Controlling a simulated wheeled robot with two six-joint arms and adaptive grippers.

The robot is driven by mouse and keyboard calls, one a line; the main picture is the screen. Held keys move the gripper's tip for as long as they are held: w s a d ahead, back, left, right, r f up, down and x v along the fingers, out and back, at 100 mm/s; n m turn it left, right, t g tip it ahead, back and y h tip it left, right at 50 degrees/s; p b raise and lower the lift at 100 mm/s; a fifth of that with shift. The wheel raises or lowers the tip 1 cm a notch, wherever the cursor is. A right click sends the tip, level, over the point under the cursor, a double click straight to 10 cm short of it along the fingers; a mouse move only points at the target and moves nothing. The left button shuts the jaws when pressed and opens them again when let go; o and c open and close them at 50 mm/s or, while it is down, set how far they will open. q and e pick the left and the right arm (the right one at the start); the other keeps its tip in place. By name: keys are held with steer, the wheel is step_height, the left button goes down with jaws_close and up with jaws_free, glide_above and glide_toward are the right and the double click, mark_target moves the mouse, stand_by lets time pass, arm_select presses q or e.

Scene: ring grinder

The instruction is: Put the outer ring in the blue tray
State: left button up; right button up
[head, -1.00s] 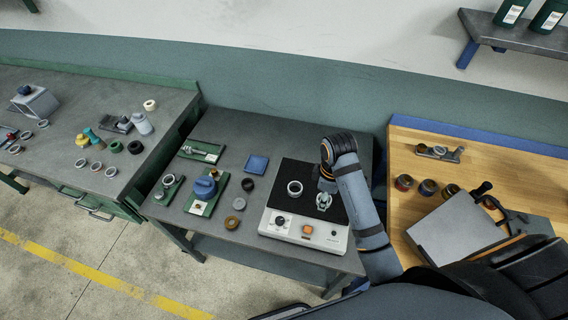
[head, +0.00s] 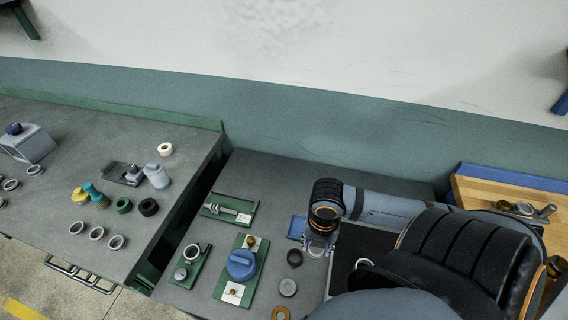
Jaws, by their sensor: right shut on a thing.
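The blue tray (head: 297,228) lies flat on the middle grey table, partly hidden by my right gripper. My right gripper (head: 317,249) points down just right of and in front of the tray. It is shut on a small grey thing that looks like the outer ring; the fingers hide most of it. A pale ring (head: 364,262) lies on the black pad (head: 345,246) of the white device, partly covered by my arm. My left gripper is out of view.
Left of the tray stand green boards (head: 230,209) with parts and a blue knob-like piece (head: 241,264). The left bench holds several rings and bottles.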

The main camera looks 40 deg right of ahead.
glide_above(302, 228)
steer(key=f, duration=0.5)
steer(key=s+f+b, duration=0.1)
steer(key=f, duration=0.2)
steer(key=shift+a+f, duration=0.25)
steer(key=shift+a, duration=0.05)
steer(key=shift+w+d+f, duration=0.2)
steer(key=shift+w+f, duration=0.2)
steer(key=shift+f, duration=0.1)
step_height(302, 228, down, 3)
steer(key=shift+w+f+p, duration=0.1)
steer(key=shift+w+p, duration=0.05)
steer(key=shift+p, duration=0.5)
steer(key=shift+f, duration=0.3)
steer(key=o, duration=1.2)
steer(key=shift+c, duration=0.2)
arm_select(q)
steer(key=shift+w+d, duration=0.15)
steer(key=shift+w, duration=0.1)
arm_select(e)
steer(key=shift+r, duration=0.1)
